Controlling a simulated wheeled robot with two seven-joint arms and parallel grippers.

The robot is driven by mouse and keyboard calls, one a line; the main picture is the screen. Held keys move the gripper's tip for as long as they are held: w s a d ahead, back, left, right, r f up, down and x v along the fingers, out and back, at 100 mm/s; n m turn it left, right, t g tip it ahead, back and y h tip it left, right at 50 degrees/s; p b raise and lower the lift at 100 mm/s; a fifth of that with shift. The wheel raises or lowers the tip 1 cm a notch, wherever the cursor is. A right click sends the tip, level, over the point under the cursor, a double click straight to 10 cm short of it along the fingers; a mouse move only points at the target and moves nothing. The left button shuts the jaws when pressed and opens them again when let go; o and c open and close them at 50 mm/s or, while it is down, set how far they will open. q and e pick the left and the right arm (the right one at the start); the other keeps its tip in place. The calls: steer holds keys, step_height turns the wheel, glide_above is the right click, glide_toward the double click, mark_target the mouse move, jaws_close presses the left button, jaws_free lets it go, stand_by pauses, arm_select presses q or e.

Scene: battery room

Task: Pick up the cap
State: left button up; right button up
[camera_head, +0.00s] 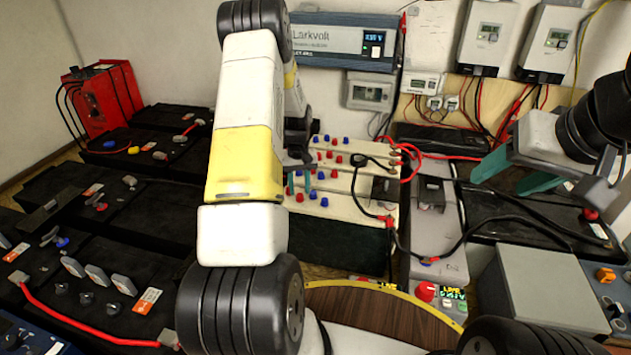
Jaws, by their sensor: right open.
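Several small red and blue caps (330,155) sit in rows on the cream batteries (345,207) in the middle. I cannot tell which one is the task's cap. My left gripper (299,181) is over the left end of these batteries, with its teal fingertips close to the caps there. My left arm hides part of it, and I cannot tell whether it is holding anything. My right gripper (513,176) is open and empty at the right, with its teal fingers apart above a dark battery.
Black batteries (140,215) with loose caps fill the left side. A red charger (103,98) stands at the back left. Black and red cables cross the middle. A grey box (545,285) is at the lower right. Inverters (345,42) hang on the back wall.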

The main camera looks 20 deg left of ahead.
arm_select(q)
step_height(320, 180, down, 2)
steer(key=shift+f, duration=0.1)
jaws_close()
stand_by(0.4)
